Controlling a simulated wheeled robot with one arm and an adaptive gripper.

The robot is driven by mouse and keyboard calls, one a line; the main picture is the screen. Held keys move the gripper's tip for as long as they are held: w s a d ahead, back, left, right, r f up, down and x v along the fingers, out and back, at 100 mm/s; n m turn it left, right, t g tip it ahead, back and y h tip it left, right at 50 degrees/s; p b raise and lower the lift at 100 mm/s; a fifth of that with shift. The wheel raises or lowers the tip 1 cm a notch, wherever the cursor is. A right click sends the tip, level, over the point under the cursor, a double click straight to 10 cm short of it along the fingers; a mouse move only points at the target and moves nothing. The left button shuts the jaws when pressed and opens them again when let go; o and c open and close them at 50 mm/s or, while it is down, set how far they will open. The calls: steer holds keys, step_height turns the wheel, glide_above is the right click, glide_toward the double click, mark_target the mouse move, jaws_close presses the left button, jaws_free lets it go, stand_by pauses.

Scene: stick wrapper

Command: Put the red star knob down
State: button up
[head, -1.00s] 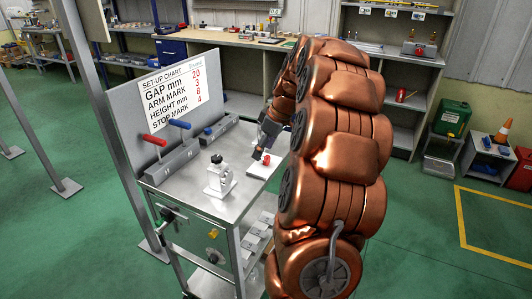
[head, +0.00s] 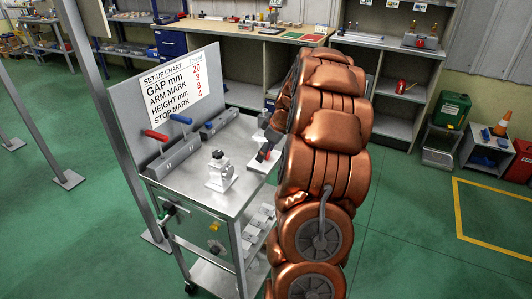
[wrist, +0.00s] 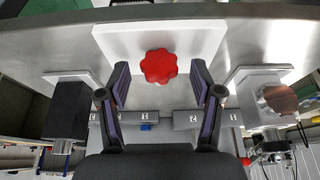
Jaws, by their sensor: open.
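The red star knob (wrist: 158,66) lies on a white plate (wrist: 212,38) in the wrist view, lobed face toward the camera. In the head view only a small red part of the knob (head: 262,156) shows beside my gripper (head: 268,148), on the metal cart top. My gripper (wrist: 160,72) is open in the wrist view. One finger is on each side of the knob, with a visible gap on both sides. Whether the fingertips are at the knob's height cannot be told.
On the cart top (head: 196,178) stand a white fixture with a black knob (head: 220,172), a red-handled lever (head: 156,135) and a blue-handled lever (head: 181,119). An upright set-up chart panel (head: 172,85) borders the cart's back. The cart top's front is clear.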

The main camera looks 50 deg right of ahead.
steer(key=shift+f, duration=0.1)
steer(key=shift+c, duration=0.3)
jaws_close()
steer(key=shift+w+r+b, duration=0.1)
steer(key=shift+r+b, duration=0.45)
steer(key=shift+r, duration=1.2)
steer(key=s+a+r+b, duration=0.1)
steer(key=s+a+b, duration=0.2)
steer(key=s+a, duration=0.6)
steer(key=a, duration=0.4)
steer(key=shift+s+r, duration=0.2)
steer(key=shift+r, duration=0.05)
